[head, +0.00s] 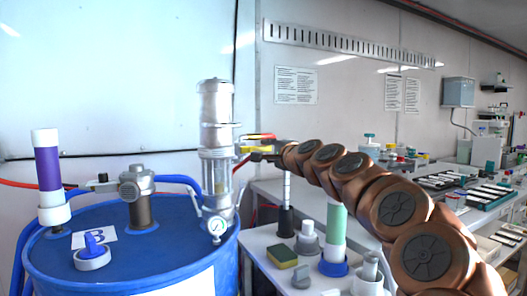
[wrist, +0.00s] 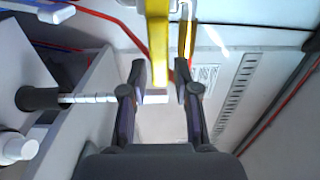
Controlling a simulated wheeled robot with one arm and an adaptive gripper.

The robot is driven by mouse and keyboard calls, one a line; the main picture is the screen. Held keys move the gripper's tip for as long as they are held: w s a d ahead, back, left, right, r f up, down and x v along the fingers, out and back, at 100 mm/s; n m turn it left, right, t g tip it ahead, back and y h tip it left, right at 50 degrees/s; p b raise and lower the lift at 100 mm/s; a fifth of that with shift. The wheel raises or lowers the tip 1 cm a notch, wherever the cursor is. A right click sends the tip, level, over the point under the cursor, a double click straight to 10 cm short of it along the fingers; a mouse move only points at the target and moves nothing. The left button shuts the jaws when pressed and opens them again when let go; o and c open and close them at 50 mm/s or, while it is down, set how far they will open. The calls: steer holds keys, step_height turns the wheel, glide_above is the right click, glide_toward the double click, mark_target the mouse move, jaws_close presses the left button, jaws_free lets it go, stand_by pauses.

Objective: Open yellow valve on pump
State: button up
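The pump (head: 216,150) is a clear and metal cylinder standing on a blue drum. Its yellow valve handle (head: 260,136) sticks out to the right at mid height, close to my gripper (head: 262,156). In the wrist view the yellow handle (wrist: 158,40) comes down from the top edge, and its lower end lies between the two fingers of my gripper (wrist: 160,72) as seen from the camera. The fingers are apart, with a gap on both sides of the handle. I cannot tell the depth between handle and fingertips. In the head view the fingers are small and partly hidden by my wrist.
The blue drum (head: 130,250) has a gauge (head: 216,226), fittings and blue hoses around the pump. A white bench (head: 262,240) below my arm holds a green-and-white cylinder (head: 335,228), a sponge (head: 282,257) and bottles. A red hose (wrist: 115,22) passes near the handle.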

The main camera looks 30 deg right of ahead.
steer(key=shift+w, duration=1.3)
jaws_close()
